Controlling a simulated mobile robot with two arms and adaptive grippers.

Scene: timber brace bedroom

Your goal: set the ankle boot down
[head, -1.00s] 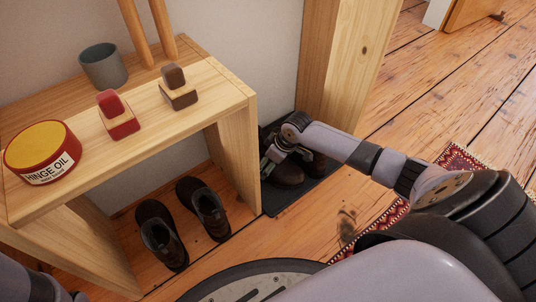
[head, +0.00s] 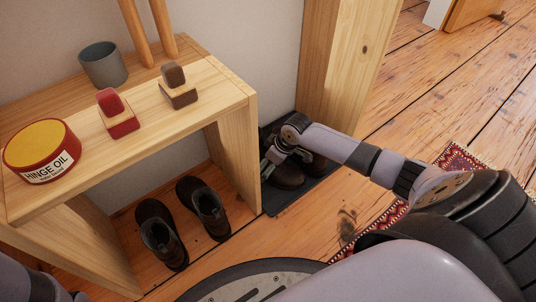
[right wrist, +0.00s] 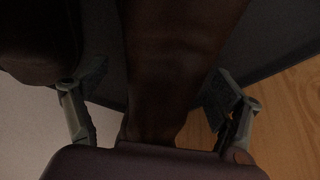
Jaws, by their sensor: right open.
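The dark brown ankle boot (head: 289,176) stands on a dark grey mat (head: 308,190) at the right end of the wooden bench. My right gripper (head: 275,153) is just above and around it, partly hiding it. In the right wrist view the boot (right wrist: 175,70) lies between the two spread fingers of the right gripper (right wrist: 160,112), with gaps visible beside it. Another dark shoe (head: 316,161) is beside it on the mat, partly hidden by my arm. My left gripper is outside the views; only a bit of the left arm shows at the lower left.
Two dark boots (head: 208,207) stand on the floor under the bench (head: 228,100). On the bench are a hinge oil tin (head: 42,145), a grey cup (head: 103,64) and two brushes (head: 117,113). A wooden post (head: 345,60) rises behind the mat. A patterned rug (head: 455,157) lies right.

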